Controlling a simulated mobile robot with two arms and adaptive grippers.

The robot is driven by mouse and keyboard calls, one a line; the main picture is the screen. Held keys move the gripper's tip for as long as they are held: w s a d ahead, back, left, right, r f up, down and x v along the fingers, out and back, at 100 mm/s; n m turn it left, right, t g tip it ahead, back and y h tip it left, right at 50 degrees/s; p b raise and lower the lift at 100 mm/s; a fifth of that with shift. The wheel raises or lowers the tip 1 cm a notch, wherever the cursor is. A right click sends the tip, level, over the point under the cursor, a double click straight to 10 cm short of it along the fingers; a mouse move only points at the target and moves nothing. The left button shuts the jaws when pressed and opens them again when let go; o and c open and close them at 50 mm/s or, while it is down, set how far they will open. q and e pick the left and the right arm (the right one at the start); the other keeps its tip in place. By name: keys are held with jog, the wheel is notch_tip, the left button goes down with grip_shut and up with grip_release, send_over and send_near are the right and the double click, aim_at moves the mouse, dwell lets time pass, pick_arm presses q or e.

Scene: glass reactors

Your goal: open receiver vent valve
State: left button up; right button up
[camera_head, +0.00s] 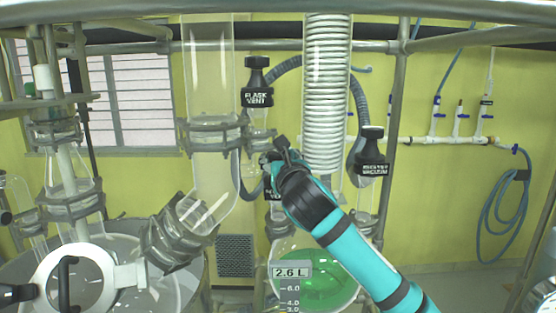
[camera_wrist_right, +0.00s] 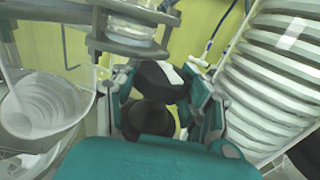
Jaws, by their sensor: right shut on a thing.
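My right gripper (camera_head: 276,157) reaches up from the lower right to the glassware in the middle of the head view. In the right wrist view its two fingers stand on either side of a black valve knob (camera_wrist_right: 155,84), and they are shut on it. In the head view the gripper mostly hides this knob. A black label (camera_head: 273,194) just below the gripper is largely covered, so I cannot read it fully. The receiver flask (camera_head: 322,288) with green liquid sits below, with a 2.6 L readout. My left gripper is not in view.
A black knob labelled FLASK VENT (camera_head: 257,83) stands above the gripper, and a vacuum valve knob (camera_head: 371,150) is to its right. A glass column (camera_head: 212,80) and a coiled condenser (camera_head: 326,90) flank the space closely. Metal frame poles (camera_head: 393,120) surround the glassware.

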jog(key=shift+f+n+y, duration=0.2)
jog(key=shift+n+y, duration=0.4)
jog(key=shift+y, duration=0.3)
jog(key=shift+g, duration=0.4)
jog(key=o, duration=0.9)
jog(key=shift+c, duration=0.2)
jog(key=shift+o, duration=0.4)
jog(key=shift+s+d+r, duration=0.1)
